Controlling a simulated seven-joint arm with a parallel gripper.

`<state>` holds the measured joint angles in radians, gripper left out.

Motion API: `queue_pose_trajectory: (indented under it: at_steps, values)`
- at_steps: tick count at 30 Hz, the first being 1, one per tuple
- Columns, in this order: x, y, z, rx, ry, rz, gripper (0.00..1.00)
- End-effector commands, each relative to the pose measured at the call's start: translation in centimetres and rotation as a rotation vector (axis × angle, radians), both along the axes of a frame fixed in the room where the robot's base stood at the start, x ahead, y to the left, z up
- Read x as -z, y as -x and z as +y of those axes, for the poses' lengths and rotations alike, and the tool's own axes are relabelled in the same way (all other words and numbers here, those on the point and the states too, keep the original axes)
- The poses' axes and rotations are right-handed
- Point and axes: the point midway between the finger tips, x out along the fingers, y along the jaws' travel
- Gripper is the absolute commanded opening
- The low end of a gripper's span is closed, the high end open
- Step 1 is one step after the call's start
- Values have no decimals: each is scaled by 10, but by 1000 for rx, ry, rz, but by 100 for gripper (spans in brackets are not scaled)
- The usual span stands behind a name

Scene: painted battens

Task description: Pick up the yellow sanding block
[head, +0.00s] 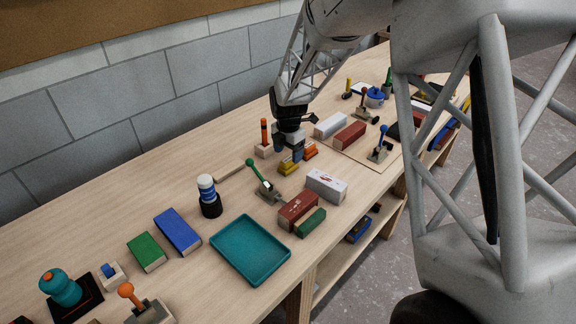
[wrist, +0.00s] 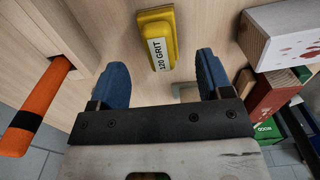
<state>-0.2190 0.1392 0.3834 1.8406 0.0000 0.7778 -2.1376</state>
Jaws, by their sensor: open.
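The yellow sanding block (head: 287,169) lies on the wooden bench beneath my gripper (head: 289,152) in the head view, partly hidden by it. In the wrist view the block (wrist: 158,36) has a white label reading "120 GRIT". There it lies beyond and between the blue fingertips of my gripper (wrist: 161,62), tilted slightly in the picture. The fingers are spread apart with nothing between them. The block appears apart from both fingers. An orange block (head: 310,150) lies close beside it in the head view.
An orange-handled tool (head: 264,134) in a wooden base stands left of the gripper, a green-knobbed lever (head: 262,180) in front. A white box (head: 327,186), a red-brown box (head: 298,210) and a green block (head: 310,223) sit nearby. A teal tray (head: 250,274) lies nearer the camera.

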Motion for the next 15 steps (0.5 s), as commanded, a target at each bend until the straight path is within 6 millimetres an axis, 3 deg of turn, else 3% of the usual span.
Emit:
queue_pose_trajectory:
  at_steps: [15]
  values:
    - [46,0,0,0,0,1,72]
